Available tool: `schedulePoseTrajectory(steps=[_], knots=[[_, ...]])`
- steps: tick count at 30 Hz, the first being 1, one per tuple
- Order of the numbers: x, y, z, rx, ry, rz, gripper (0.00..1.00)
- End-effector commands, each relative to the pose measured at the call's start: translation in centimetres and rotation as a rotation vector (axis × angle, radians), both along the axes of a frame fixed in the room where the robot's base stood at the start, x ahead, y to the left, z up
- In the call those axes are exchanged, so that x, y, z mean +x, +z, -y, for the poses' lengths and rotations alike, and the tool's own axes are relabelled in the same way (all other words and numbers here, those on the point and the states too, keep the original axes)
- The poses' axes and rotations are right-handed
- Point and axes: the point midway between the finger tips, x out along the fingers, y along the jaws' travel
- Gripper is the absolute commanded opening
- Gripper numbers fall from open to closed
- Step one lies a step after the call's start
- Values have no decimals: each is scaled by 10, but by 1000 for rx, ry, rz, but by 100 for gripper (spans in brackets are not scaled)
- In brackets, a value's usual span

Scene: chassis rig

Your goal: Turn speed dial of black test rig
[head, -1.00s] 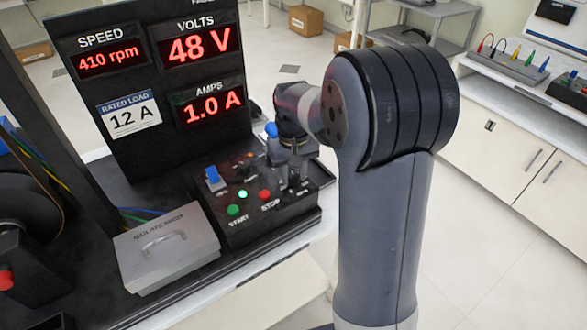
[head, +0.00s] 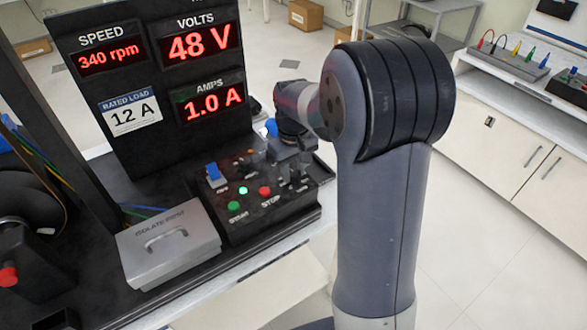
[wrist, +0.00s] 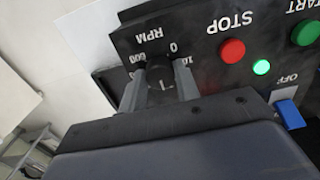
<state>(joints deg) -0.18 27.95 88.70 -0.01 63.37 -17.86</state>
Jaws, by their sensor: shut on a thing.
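The black test rig (head: 232,224) has a control box with a dark speed dial (wrist: 160,78) marked RPM, seen in the wrist view with 0 and 600 on its scale. My gripper (wrist: 159,90) is shut on the dial, with one finger on each side of it. In the head view, my gripper (head: 294,170) is over the right end of the box, and my wrist hides the dial. The speed display (head: 110,56) reads 340 rpm. The volts display (head: 197,43) reads 48 V and the amps display (head: 212,103) reads 1.0 A.
Beside the dial are the red STOP button (wrist: 232,51), the green START button (wrist: 305,33), a lit green lamp (wrist: 262,67) and a blue switch (wrist: 290,114). A grey lidded box (head: 165,243) sits left of the controls. A label (head: 131,113) gives rated load 12 A.

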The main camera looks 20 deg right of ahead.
Motion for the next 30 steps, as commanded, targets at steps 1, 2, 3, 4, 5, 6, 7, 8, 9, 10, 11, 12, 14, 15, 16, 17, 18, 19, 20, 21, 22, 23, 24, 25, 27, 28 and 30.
schedulePoseTrajectory(steps=[1, 2, 3, 4, 5, 6, 7, 8, 9, 10, 11, 12, 14, 15, 16, 17, 18, 19, 20, 21, 22, 23, 24, 25, 27, 28, 30], knots=[[1, 0, 0, 0, 0, 3, 32], [1, 0, 0, 0, 0, 3, 34], [1, 0, 0, 0, 0, 3, 38], [1, 0, 0, 0, 0, 2, 40], [1, 0, 0, 0, -1, 2, 42], [1, 0, 0, 1, -1, 2, 46], [1, 0, 0, 1, -1, 2, 48], [0, 0, 0, 1, -1, 2, 51], [0, 0, 0, 0, -1, 1, 52], [0, 0, 0, 0, -1, 1, 52], [0, 0, 0, 0, -1, 1, 52], [0, 0, 0, 0, -1, 1, 52], [0, 0, 0, 0, -1, 1, 52], [0, 1, 0, 0, -1, 1, 52], [0, 1, 0, 0, -1, 1, 52], [0, 3, 0, 1, -1, 2, 52], [1, 6, 0, 0, -1, 3, 52], [1, 9, 0, 0, -1, 4, 52], [1, 13, 0, 0, -1, 4, 52], [1, 19, 0, 0, -1, 4, 52], [1, 25, 0, 0, -1, 5, 52], [1, 31, 0, 0, -1, 6, 52], [1, 39, 0, 0, -1, 6, 52], [1, 46, 0, 0, -1, 6, 52], [1, 61, 0, 0, -1, 7, 52], [1, 67, 0, 0, -1, 5, 52], [1, 79, 0, 0, -1, 4, 52]])
